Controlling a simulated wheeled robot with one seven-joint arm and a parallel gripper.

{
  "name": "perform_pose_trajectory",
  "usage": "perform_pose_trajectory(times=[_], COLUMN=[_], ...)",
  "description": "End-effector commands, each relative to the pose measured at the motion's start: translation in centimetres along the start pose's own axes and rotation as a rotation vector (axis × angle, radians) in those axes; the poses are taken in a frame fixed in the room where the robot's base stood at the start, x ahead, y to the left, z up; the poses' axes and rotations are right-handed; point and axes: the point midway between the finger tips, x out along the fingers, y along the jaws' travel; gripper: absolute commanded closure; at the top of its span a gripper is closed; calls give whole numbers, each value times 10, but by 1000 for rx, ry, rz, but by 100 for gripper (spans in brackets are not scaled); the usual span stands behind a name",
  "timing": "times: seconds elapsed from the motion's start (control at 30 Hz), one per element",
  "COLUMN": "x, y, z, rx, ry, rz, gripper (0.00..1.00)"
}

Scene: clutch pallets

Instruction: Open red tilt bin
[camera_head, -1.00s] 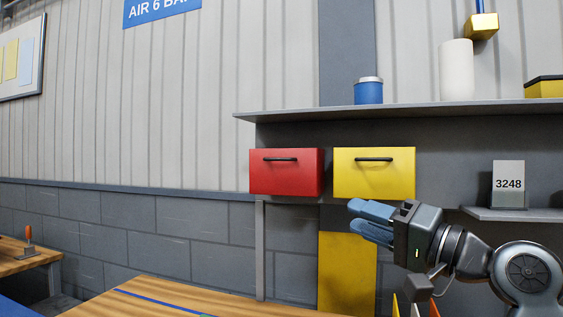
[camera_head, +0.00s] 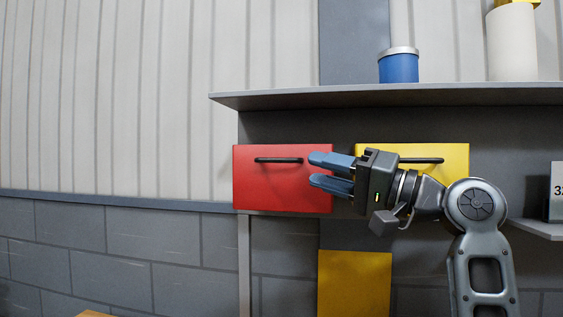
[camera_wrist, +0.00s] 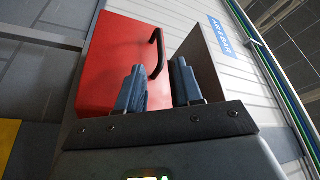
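The red tilt bin (camera_head: 270,185) is closed under the shelf, with a black bar handle (camera_head: 278,160) across its upper front. My gripper (camera_head: 318,171) has its two blue fingers apart with nothing between them. In the head view the fingertips overlap the right edge of the red bin, just right of the handle. In the wrist view the red bin (camera_wrist: 107,62) is ahead, and its handle (camera_wrist: 157,52) shows beyond and between the fingers (camera_wrist: 158,82). The fingers do not appear to enclose the handle.
A yellow bin (camera_head: 448,158) is beside the red one, partly hidden by my gripper. The grey shelf (camera_head: 290,98) runs just above both and carries a blue can (camera_head: 398,66) and a white cylinder (camera_head: 512,45). A yellow panel (camera_head: 353,283) is below. Left of the red bin is open wall.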

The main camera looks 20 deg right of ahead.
Motion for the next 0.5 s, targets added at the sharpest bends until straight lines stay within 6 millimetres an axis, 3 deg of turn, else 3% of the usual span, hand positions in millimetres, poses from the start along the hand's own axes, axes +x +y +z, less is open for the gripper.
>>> perform_pose_trajectory(times=[0.3,0.5], x=[48,67], y=[-2,-1], z=[0,0], rx=[0,-1], ry=[-2,0], rz=[-1,0], gripper=[65,65])
